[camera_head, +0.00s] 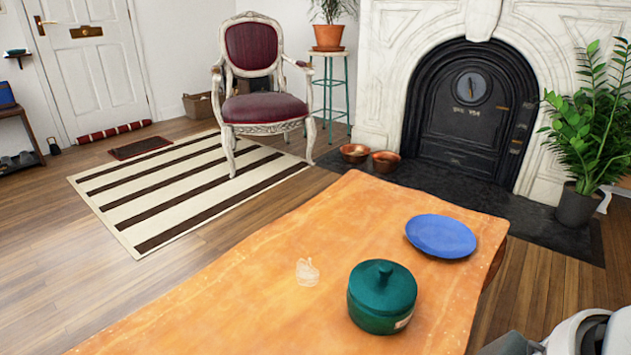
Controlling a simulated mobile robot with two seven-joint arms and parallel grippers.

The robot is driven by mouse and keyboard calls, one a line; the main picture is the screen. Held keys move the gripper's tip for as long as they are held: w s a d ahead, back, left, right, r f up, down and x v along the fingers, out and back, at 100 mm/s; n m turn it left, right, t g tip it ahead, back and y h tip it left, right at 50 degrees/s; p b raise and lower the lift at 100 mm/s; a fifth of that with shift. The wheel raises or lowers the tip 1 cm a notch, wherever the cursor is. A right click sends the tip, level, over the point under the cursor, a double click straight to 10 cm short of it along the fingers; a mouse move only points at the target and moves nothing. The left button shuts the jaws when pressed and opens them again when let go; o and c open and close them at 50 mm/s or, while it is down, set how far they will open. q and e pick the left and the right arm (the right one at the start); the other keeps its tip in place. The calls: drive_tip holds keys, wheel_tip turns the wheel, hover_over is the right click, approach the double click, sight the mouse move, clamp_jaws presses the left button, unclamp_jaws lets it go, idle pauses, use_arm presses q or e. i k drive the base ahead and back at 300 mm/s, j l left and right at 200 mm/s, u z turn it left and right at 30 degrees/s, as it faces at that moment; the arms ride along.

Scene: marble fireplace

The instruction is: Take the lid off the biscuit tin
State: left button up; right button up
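A round dark green tin (374,322) stands upright on the orange wooden table (235,312). A small pale label shows low on the tin's right side. A white and grey part of my own body shows at the lower right corner, apart from the tin. No gripper fingertips are in view.
A blue plate (441,236) lies on the table behind and right of the tin. A small clear or whitish object (307,272) stands left of the tin. The table's left part is clear. A chair (258,107) stands beyond on the floor.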

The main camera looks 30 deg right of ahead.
sight(381, 285)
drive_tip(key=z, duration=1.3)
drive_tip(key=i+l+u, duration=0.4)
drive_tip(key=l, duration=0.25)
drive_tip(key=i+l+u, duration=0.2)
drive_tip(key=l, duration=0.15)
drive_tip(key=l+u, duration=0.25)
drive_tip(key=i+l, duration=0.05)
drive_tip(key=l, duration=0.05)
